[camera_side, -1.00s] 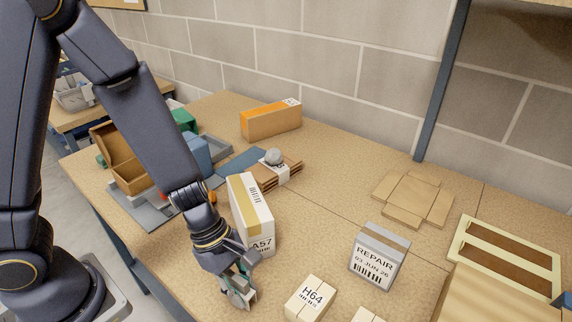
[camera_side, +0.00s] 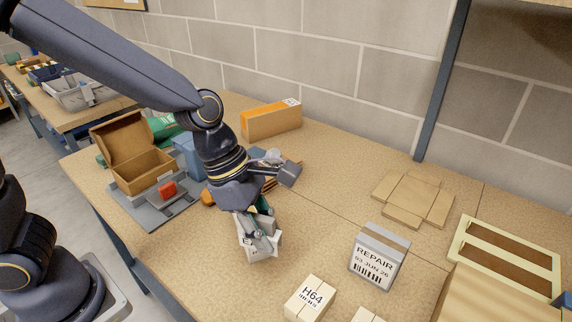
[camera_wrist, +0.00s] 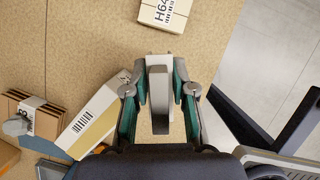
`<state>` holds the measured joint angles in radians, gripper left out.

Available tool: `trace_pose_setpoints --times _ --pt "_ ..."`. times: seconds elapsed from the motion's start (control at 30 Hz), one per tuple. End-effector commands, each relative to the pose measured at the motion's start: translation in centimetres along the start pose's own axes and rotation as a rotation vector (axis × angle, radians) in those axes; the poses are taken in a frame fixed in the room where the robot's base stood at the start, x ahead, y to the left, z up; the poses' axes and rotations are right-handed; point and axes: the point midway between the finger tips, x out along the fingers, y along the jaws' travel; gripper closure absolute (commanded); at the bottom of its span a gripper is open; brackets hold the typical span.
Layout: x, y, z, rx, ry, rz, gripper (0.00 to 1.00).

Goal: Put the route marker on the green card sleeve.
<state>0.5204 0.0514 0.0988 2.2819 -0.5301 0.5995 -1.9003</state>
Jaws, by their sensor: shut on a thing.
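My gripper (camera_wrist: 159,105) is shut on a long grey piece (camera_wrist: 160,112), seen between its teal-padded fingers in the wrist view; I take it for the route marker. In the side view my gripper (camera_side: 262,247) points down above the middle of the bench, in front of the white-and-tan A57 box, which it mostly hides. That box (camera_wrist: 92,122) shows just left of my fingers in the wrist view. I cannot clearly make out the green card sleeve; a green item (camera_side: 162,126) stands behind the open brown box, but I cannot tell what it is.
The open brown box (camera_side: 145,172) and a red item (camera_side: 167,189) are at the left. The H64 box (camera_side: 310,297) and grey REPAIR box (camera_side: 378,258) stand to the right. An orange box (camera_side: 271,121) is near the wall. Flattened cardboard (camera_side: 413,198) lies at right; bench between is clear.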

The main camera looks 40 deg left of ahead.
Motion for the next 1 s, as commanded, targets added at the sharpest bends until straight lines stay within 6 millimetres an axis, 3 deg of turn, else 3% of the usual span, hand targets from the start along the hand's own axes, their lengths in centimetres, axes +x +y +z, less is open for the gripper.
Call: trace_pose_setpoints --times 0.1,0.23,0.37,0.47,0.57,0.7,0.87,1.0 --pt "-1.8 5.3 2.0 -0.129 0.0 0.057 1.0" --pt "-4.1 11.9 2.5 -0.291 0.003 0.123 1.0" --pt "-6.8 19.1 1.0 -0.463 0.006 0.192 1.0" --pt "-9.1 24.2 -1.3 -0.592 0.007 0.243 1.0" --pt "-11.5 28.8 -4.5 -0.713 0.009 0.293 1.0" --pt "-14.8 34.3 -10.1 -0.875 0.01 0.359 1.0" --pt "-18.4 38.8 -17.8 -1.046 0.009 0.428 1.0" --pt "-21.1 41.2 -25.5 -1.178 0.01 0.483 1.0"
